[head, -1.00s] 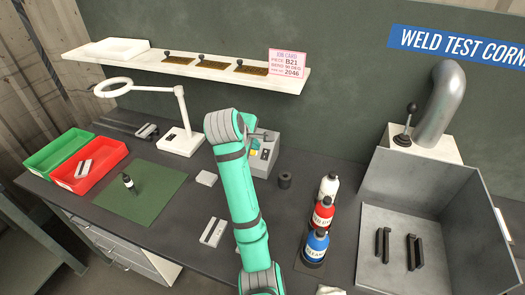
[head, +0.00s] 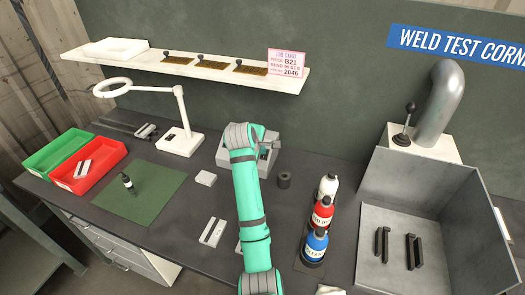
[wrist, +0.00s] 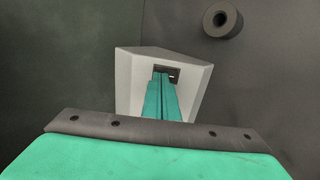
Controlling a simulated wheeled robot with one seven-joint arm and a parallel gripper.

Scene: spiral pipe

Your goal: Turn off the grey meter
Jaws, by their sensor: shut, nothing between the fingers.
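The grey meter (head: 223,153) is a box on the bench below the shelf, partly hidden behind my arm in the head view. In the wrist view the meter (wrist: 133,85) shows from above as a pale grey body with a small dark recessed panel. My gripper (wrist: 163,76) is shut and empty. Its teal fingertips overlap the left part of the dark panel in that view. I cannot tell whether they touch it. The switch state is hidden by the fingers.
A dark ring-shaped roll (head: 284,180) stands right of the meter. Bottles (head: 318,212) stand in front of it. A white lamp (head: 180,140) is to the left. A light grey block (head: 206,178) lies front left. The shelf (head: 190,66) runs above the back.

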